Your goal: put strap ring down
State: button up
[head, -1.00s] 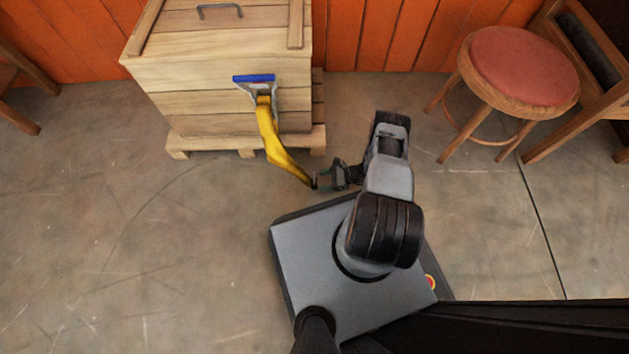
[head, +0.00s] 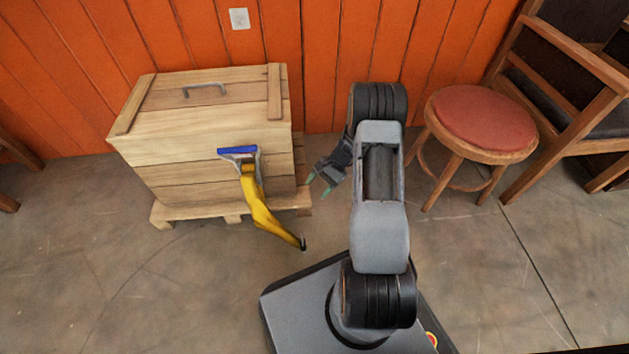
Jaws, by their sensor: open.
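A yellow strap-like piece (head: 256,207) hangs out from the front of the wooden crate (head: 150,122). Its upper end meets a grey bracket with a blue top edge (head: 238,150). A small dark end piece (head: 303,243), perhaps the strap ring, sits at its lower tip, too small to tell its shape. My gripper (head: 318,186) is open and empty, with green fingertips. In the picture it is above and slightly right of the dark end piece, clear of the strap and beside the crate's right front corner.
The crate has a metal handle (head: 205,90) on its lid and stands on a pallet (head: 188,214) against the orange wall (head: 330,65). A red-topped stool (head: 480,118) and wooden chair (head: 563,57) stand right. Floor (head: 75,265) at left is clear.

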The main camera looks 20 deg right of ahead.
jog(key=s+a+r+n+h, duration=0.2)
jog(key=a+r+n, duration=0.1)
jog(key=r, duration=0.6)
jog(key=s+a+r+n+h, duration=0.3)
jog(key=r, duration=0.5)
jog(key=s+a+r+n+t+h, duration=0.2)
jog(key=s+r+n+t+h, duration=0.1)
jog(key=s+r, duration=0.5)
jog(key=s+n+t, duration=0.1)
jog(key=s+n, duration=0.1)
jog(key=shift+a+r+n, duration=0.15)
jog(key=shift+r+n, duration=0.25)
notch_tip(320, 180, up, 42)
jog(key=t+p, duration=0.1)
jog(key=p, duration=3.8)
jog(key=shift+a+f+p, duration=0.15)
jog(key=shift+f+p, duration=0.05)
jog(key=shift+p, duration=0.15)
jog(key=shift+s, duration=0.1)
jog(key=shift+c, duration=0.2)
